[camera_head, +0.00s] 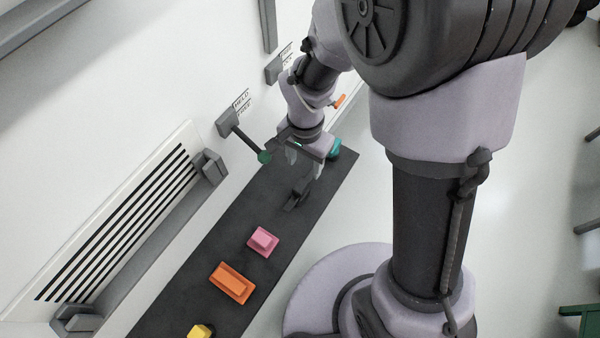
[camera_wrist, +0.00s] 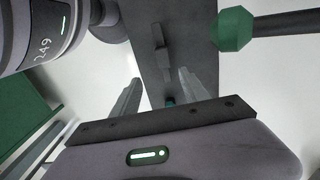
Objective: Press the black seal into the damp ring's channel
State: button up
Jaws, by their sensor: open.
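My gripper (camera_head: 303,163) is open and empty above the far part of the dark mat. Its two fingers also show apart in the wrist view (camera_wrist: 160,92). A dark, narrow block-like piece (camera_head: 297,195) lies on the mat just below the fingers, and it shows beyond the fingertips in the wrist view (camera_wrist: 160,40). I cannot tell whether it is the black seal. No ring with a channel is recognisable in either view. A teal object (camera_head: 335,149) is partly hidden behind my gripper at the mat's far end; a bit of teal shows between the fingers in the wrist view.
A lever with a green knob (camera_head: 265,157) juts from the wall close left of my gripper, beside a "HELD/FREE" label. Pink (camera_head: 263,242), orange (camera_head: 231,283) and yellow (camera_head: 201,331) blocks lie along the dark mat (camera_head: 180,298). A slotted panel (camera_head: 125,225) is at left.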

aim_at(301, 184)
jog(key=f+b, duration=0.1)
jog(key=f, duration=0.7)
jog(key=a+f+b, duration=0.1)
jog(key=f, duration=0.3)
jog(key=shift+b, duration=0.35)
jog(key=shift+r, duration=0.15)
grip_shut()
